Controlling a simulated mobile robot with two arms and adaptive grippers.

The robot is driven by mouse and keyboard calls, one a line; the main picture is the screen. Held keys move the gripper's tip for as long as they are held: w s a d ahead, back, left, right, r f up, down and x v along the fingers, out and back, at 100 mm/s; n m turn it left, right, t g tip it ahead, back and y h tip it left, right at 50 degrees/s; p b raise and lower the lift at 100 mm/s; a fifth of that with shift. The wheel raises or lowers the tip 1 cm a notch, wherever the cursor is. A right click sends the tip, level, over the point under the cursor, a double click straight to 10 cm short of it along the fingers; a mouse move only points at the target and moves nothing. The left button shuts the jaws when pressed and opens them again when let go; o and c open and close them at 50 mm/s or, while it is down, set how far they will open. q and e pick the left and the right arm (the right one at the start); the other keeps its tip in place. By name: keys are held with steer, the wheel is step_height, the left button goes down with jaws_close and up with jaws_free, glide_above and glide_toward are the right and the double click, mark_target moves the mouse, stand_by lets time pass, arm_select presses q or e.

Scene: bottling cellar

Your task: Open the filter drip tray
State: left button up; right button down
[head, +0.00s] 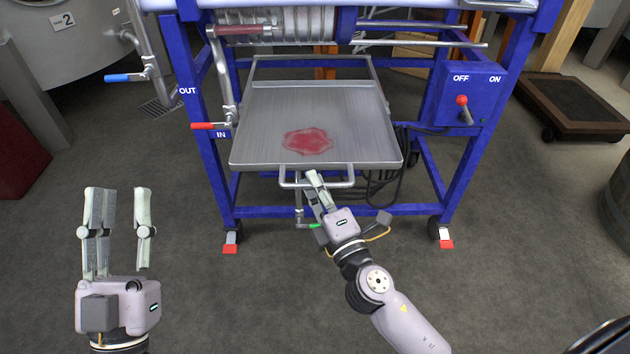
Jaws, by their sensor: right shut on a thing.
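The filter drip tray (260,112) is a flat grey metal tray in the lower part of the blue filter frame, with a red puddle (307,141) near its front. It reaches out toward me, past the front legs. A metal bar handle (291,184) runs along its front edge. My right gripper (318,181) is at the handle, shut on it; the exact contact is partly hidden by the fingers. My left gripper (118,194) is open and empty above the floor at the left, away from the tray.
A blue switch box (470,96) with a red-tipped lever is on the frame's right. Red (208,126) and blue (124,78) valve levers stick out at the left. Castors with red pedals (231,248) stand at the front legs. The floor in front is clear.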

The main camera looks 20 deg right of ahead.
steer(key=c, duration=1.7)
jaws_free()
steer(key=shift+o, duration=0.2)
steer(key=shift+s, duration=0.1)
steer(key=v, duration=1.2)
